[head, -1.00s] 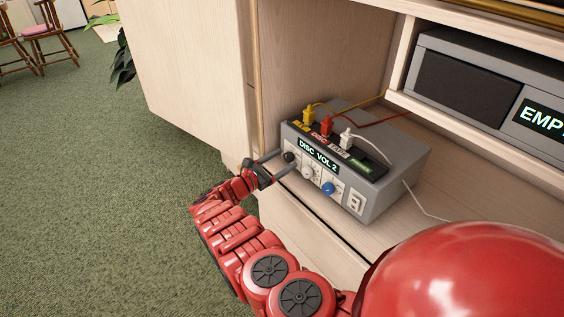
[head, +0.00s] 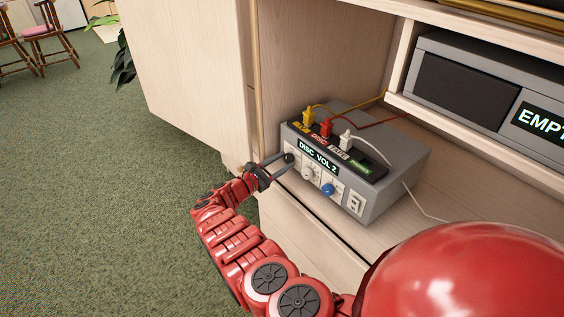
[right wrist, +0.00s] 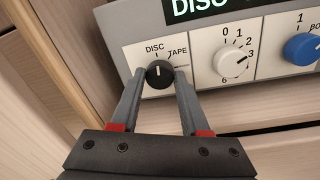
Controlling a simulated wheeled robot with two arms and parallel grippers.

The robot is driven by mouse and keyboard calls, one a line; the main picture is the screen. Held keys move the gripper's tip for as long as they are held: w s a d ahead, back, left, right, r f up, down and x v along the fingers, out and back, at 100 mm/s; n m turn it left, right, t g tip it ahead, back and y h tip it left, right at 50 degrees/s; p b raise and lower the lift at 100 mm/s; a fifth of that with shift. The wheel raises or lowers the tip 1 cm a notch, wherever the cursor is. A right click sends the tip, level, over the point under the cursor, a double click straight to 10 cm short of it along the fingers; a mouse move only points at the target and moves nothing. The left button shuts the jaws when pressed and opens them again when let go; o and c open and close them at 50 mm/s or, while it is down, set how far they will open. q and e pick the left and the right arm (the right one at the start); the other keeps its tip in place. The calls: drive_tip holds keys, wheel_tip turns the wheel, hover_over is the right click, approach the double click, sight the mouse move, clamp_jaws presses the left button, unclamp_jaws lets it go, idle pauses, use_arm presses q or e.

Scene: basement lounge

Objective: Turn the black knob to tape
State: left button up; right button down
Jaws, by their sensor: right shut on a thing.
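The black knob (right wrist: 159,73) sits at the left end of the grey box's front panel, under the labels DISC (right wrist: 154,48) and TAPE (right wrist: 177,51). Its white mark points roughly upward, close to the DISC side. My right gripper (head: 283,163) is shut on the knob, one finger on each side, as the right wrist view (right wrist: 159,76) also shows. In the head view the knob (head: 289,157) is partly hidden by the fingers. The grey box's display (head: 318,158) reads DISC VOL 2. My left gripper is not in view.
A white knob (right wrist: 229,62) and a blue knob (right wrist: 301,49) are right of the black one. Yellow (head: 307,116), red (head: 326,128) and white (head: 346,139) plugs stand on top of the box. A cabinet side panel (head: 200,70) rises at left.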

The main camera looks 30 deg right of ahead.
drive_tip(key=shift+f+m, duration=0.15)
drive_tip(key=shift+m, duration=0.65)
drive_tip(key=shift+f+m+b, duration=0.1)
drive_tip(key=shift+m+b, duration=0.65)
drive_tip(key=shift+m, duration=0.15)
drive_tip(key=m+b, duration=0.2)
drive_tip(key=shift+m, duration=0.4)
drive_tip(key=shift+m+b, duration=0.7)
drive_tip(key=shift+b, duration=0.15)
drive_tip(key=shift+c, duration=2)
unclamp_jaws()
